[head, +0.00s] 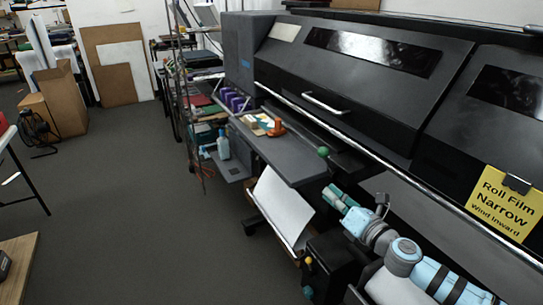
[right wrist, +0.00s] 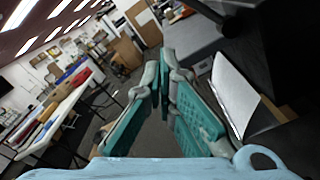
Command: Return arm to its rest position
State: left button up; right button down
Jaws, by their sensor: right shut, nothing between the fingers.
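My right arm comes in from the lower right in the head view, in front of the large dark printer (head: 360,75). Its right gripper (head: 333,194) points up and to the left, with teal finger pads. In the right wrist view, the right gripper (right wrist: 165,62) is shut with its fingertips together and nothing held. A white film sheet (head: 281,210) hangs below the printer's grey shelf (head: 290,160), to the left of the gripper; it also shows in the right wrist view (right wrist: 234,95). My left gripper is in neither view.
A yellow "Roll Film Narrow" sign (head: 507,203) hangs on the printer at right. An orange-handled tool (head: 276,129) lies on the shelf. A cluttered rack (head: 205,110) stands left of it. The grey floor (head: 130,200) at left is open. A table edge (head: 18,265) shows at lower left.

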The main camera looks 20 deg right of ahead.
jog(key=s+a+f+m+g+h, duration=0.1)
jog(key=s+f+m+g+h, duration=0.2)
jog(key=s+f+m, duration=0.45)
jog(key=s+a+f+m+g+h, duration=0.1)
jog(key=s+f+m+g+h, duration=0.3)
jog(key=m, duration=0.6)
jog(key=s+a+f+m+g+y, duration=0.5)
jog(key=s+a+f+m+g, duration=0.3)
jog(key=s+a+m, duration=0.6)
jog(key=s+d+f+n+p, duration=0.1)
jog(key=s+f, duration=0.1)
jog(key=f, duration=0.8)
jog(key=s+d+f+n, duration=0.1)
jog(key=s+d+f, duration=0.1)
jog(key=f, duration=0.7)
jog(key=s+f+g+p, duration=0.1)
jog(key=s+f, duration=1.1)
jog(key=s, duration=0.2)
jog(key=shift+d+g+p, duration=0.25)
jog(key=shift+g+p, duration=0.05)
jog(key=shift+f, duration=0.1)
